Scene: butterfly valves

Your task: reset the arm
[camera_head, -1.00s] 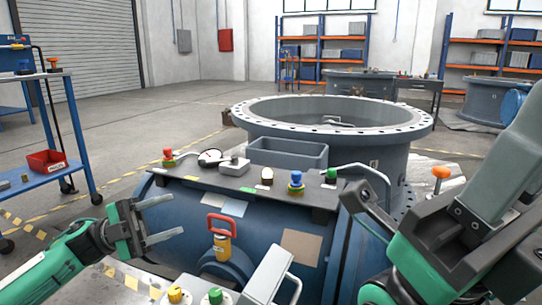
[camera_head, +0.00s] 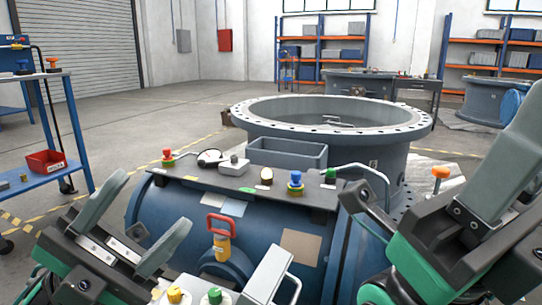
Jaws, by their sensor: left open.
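My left gripper (camera_head: 152,202) is at the lower left, in front of the left end of the blue valve body (camera_head: 172,214). Its two grey fingers point up and to the right, stand wide apart, and hold nothing between them. My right gripper (camera_head: 503,170) is at the right edge, close to the camera. One large grey finger of it shows with a dark body and a green part below. The rest is cut off by the frame, so I cannot see its opening.
A dark panel on the valve body carries a grey tray (camera_head: 288,153), a red button (camera_head: 168,154) and a blue knob (camera_head: 296,180). A large flanged ring (camera_head: 330,130) stands behind. A blue cart with a red bin (camera_head: 46,161) is at left. Open floor lies between.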

